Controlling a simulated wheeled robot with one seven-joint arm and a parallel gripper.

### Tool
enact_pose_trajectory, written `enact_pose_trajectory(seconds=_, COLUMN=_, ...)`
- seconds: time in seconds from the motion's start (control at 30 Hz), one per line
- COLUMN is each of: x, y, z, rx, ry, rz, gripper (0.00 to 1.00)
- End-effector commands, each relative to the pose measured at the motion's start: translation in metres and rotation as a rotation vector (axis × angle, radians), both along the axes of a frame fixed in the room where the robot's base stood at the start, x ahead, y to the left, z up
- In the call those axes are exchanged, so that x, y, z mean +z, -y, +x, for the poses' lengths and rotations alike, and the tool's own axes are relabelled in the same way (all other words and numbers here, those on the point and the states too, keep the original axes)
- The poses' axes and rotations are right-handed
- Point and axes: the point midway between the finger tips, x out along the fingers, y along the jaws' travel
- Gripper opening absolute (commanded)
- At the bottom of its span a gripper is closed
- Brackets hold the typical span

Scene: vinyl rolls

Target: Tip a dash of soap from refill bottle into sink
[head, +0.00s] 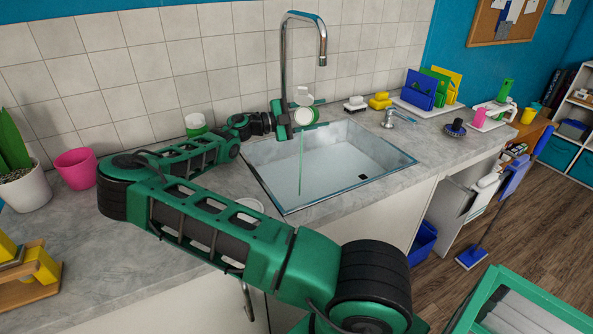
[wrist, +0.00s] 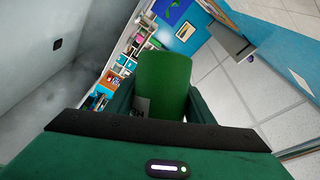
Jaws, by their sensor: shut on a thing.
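My gripper (head: 316,113) is above the sink, in front of the tap, and shut on the refill bottle (head: 304,115). In the head view the bottle shows as small white rounded parts between green fingers; its body is mostly hidden. A thin green stream of soap (head: 300,165) runs down from it towards the basin. In the wrist view a green body (wrist: 163,82), which looks like the bottle, stands between my fingers. The sink (head: 335,175) is a pale rectangular basin set in the grey counter. I cannot tell how much soap lies in it.
The chrome tap (head: 322,45) arches close behind my gripper. A soap pump (head: 393,118) and yellow sponges (head: 380,101) stand right of the sink. A white-and-green jar (head: 196,124) and a pink pot (head: 76,168) stand to the left.

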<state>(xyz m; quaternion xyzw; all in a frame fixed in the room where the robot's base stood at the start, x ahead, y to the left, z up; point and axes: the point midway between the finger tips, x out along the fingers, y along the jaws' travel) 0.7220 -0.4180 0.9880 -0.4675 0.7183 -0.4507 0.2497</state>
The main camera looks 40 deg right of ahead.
Motion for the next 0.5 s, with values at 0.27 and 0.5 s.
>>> enact_pose_trajectory(seconds=0.27, x=0.005, y=0.0, z=0.0, rx=0.0, ry=0.002, rz=-0.001, gripper=0.0)
enact_pose_trajectory(seconds=0.5, x=0.024, y=0.0, z=0.0, rx=0.001, ry=0.001, rz=-0.002, gripper=0.0)
